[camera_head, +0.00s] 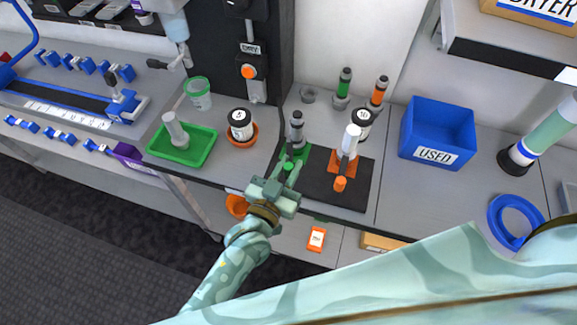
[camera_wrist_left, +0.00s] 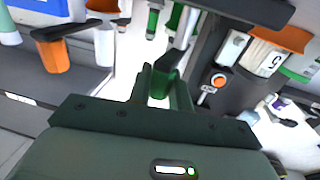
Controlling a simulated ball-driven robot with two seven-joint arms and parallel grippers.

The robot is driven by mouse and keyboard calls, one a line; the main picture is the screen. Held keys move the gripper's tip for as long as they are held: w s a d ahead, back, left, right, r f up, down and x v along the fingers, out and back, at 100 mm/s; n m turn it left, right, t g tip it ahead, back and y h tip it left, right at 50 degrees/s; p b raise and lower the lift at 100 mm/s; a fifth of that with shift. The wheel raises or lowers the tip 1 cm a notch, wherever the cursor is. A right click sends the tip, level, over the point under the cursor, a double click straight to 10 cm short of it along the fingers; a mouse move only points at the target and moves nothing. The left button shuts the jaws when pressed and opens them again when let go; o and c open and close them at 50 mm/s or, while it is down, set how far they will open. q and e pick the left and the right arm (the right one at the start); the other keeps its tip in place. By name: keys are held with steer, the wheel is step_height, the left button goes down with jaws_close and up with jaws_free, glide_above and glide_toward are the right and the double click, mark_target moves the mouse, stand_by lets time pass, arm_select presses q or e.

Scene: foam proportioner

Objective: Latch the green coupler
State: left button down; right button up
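The green coupler (camera_head: 297,153) stands on the dark mat at the bench's front, with a grey cylinder (camera_head: 296,128) upright above it. Its green lever (camera_head: 289,166) points toward the front edge. My left gripper (camera_head: 287,170) reaches in from the front, with its fingers on either side of the lever. In the left wrist view, the dark green lever (camera_wrist_left: 163,82) fills the narrow gap between the fingers, which look shut on it. The fingers hide part of the coupler. My right gripper is not in view.
Right of the coupler, an orange coupler (camera_head: 341,183) with a white-topped cylinder (camera_head: 350,142) shares the dark mat (camera_head: 322,190). A black-and-white jar (camera_head: 240,124) stands left. A green tray (camera_head: 166,154) lies farther left. A blue USED bin (camera_head: 437,135) stands right.

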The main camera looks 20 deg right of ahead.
arm_select(q)
steer(key=shift+w+a+m+g+h+b, duration=0.15)
steer(key=shift+a+m+g+h+b, duration=0.05)
steer(key=shift+m+g+h, duration=0.3)
steer(key=shift+w+a+m+g+h+b, duration=0.1)
steer(key=shift+a+m+g+h+b, duration=0.05)
steer(key=shift+m+g+h, duration=0.3)
steer(key=shift+a+m+g+h+b, duration=0.25)
steer(key=shift+m+g+h+b, duration=0.25)
steer(key=shift+g, duration=0.35)
steer(key=c, duration=1.3)
jaws_free()
steer(key=p+v, duration=0.2)
steer(key=v, duration=1.4)
steer(key=shift+a, duration=0.15)
